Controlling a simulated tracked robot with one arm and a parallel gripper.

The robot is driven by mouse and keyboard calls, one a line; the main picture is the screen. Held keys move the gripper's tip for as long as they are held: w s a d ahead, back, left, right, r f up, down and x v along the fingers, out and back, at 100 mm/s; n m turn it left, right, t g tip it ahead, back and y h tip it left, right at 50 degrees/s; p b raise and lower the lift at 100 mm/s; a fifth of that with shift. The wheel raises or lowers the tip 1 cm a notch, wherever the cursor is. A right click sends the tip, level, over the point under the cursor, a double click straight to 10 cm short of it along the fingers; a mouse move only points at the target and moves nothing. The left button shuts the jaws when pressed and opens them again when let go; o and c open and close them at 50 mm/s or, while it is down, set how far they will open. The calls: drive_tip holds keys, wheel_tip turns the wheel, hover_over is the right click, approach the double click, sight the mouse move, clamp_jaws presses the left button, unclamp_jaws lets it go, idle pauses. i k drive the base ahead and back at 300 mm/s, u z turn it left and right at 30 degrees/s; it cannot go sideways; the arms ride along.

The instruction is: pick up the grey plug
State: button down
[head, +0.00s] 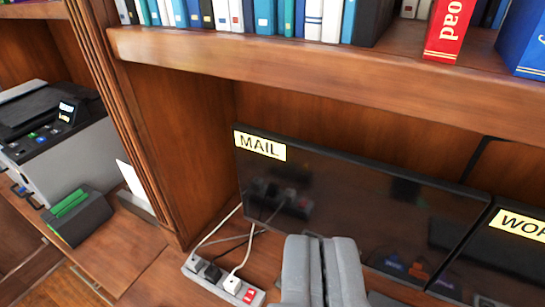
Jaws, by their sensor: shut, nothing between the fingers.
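A white power strip (200,281) lies at the bottom of the picture on the lower wooden shelf. Several plugs sit in it, with cords leading up behind the MAIL monitor. A dark grey plug (212,273) is in the middle, and a pale plug (233,284) is to its right, near a red switch (249,295). Another pale plug (194,264) is at the left end. My gripper (323,240) is shut and empty, its grey fingers side by side. It appears to the right of the strip, apart from the plugs, in front of the monitor.
A black monitor (345,200) labelled MAIL stands behind my gripper, with another labelled WOR (500,255) at right. The shelf board (300,68) with books overhangs above. A wooden upright (130,130) separates off a printer (60,135) and a dark box (78,216) at left.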

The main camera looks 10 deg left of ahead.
sight(195, 265)
drive_tip(key=u, duration=0.45)
drive_tip(key=k, duration=1.2)
drive_tip(key=u, duration=0.4)
drive_tip(key=i, duration=1.65)
drive_tip(key=z, duration=0.4)
